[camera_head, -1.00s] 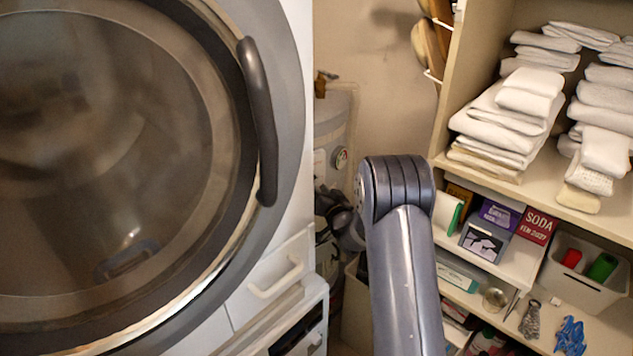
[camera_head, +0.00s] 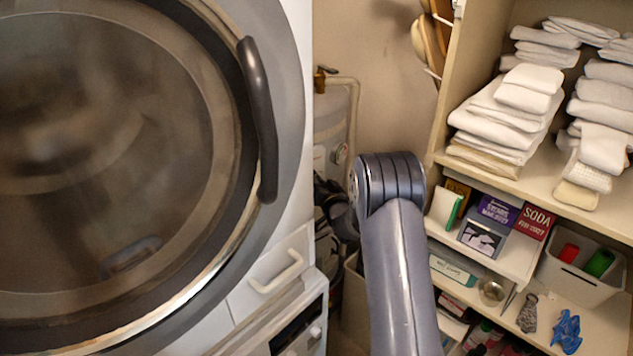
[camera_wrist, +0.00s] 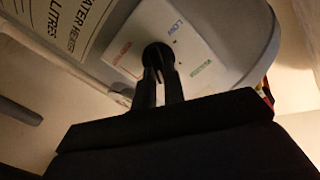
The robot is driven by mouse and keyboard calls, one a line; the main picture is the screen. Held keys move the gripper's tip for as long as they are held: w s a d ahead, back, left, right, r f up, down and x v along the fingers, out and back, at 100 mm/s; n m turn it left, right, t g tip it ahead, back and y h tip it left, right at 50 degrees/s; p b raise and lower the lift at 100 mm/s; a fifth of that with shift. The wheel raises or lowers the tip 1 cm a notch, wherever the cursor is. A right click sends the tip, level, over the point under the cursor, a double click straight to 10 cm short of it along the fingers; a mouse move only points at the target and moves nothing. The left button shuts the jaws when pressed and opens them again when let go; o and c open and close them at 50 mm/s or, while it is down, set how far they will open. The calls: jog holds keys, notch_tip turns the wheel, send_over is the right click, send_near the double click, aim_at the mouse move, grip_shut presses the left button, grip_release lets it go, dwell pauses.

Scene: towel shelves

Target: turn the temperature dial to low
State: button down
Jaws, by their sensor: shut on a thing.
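The water heater (camera_head: 333,130) is a pale tank standing between the washer and the shelves. In the wrist view its white dial plate (camera_wrist: 200,52) carries a blue LOW label at the upper right, a green label at the lower right and a red label at the left. The black temperature dial (camera_wrist: 158,52) sits at the middle of the plate. My gripper (camera_wrist: 160,76) is shut on the dial, one finger on each side. The fingers hide part of the knob, and I cannot tell where it points. In the head view my arm and the washer partly hide the heater.
The washer (camera_head: 282,60) with its large round door and dark handle (camera_head: 258,120) stands close on the left. The shelf unit (camera_head: 455,80) on the right holds folded white towels (camera_head: 510,110), boxes and a white bin (camera_head: 580,283). A brass valve (camera_head: 322,80) is above the heater.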

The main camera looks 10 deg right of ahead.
jog(key=shift+f+n+b, duration=0.15)
jog(key=shift+n+b, duration=0.15)
jog(key=shift+b, duration=0.65)
jog(key=shift+s+a+f+n+b, duration=0.1)
jog(key=shift+a+n+b, duration=0.05)
jog(key=shift+n+b, duration=4.1)
jog(key=shift+w+a+n+b, duration=0.1)
jog(key=shift+a+n+b, duration=0.1)
jog(key=shift+n+b, duration=4)
jog(key=shift+s+a+f+n+b, duration=0.15)
jog(key=shift+n+b, duration=2.9)
jog(key=shift+b, duration=2.3)
jog(key=shift+r+n, duration=0.15)
jog(key=shift+n, duration=0.15)
jog(key=c, duration=1.5)
grip_release()
